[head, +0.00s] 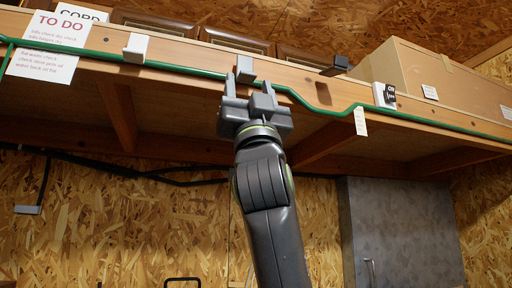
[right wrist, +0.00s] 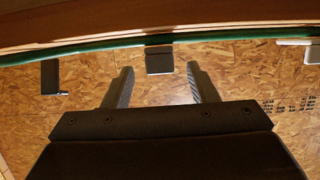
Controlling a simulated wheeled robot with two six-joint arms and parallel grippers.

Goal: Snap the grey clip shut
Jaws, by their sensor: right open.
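The grey clip (head: 245,69) is a small block on the front edge of the wooden shelf, at the green cable. It also shows in the right wrist view (right wrist: 160,60), between and just beyond my fingertips. My right gripper (head: 248,92) reaches up from below, just under the clip. In the right wrist view its two fingers (right wrist: 160,78) are spread apart with nothing held between them. I cannot tell whether the clip's flap is open or shut. My left gripper is not in view.
The green cable (head: 190,70) runs along the shelf front (head: 300,90). A white clip (head: 136,47) is to the left and a black clip (head: 338,65) to the right. A white and black switch (head: 384,95) is farther right. A grey cabinet (head: 400,230) hangs below right.

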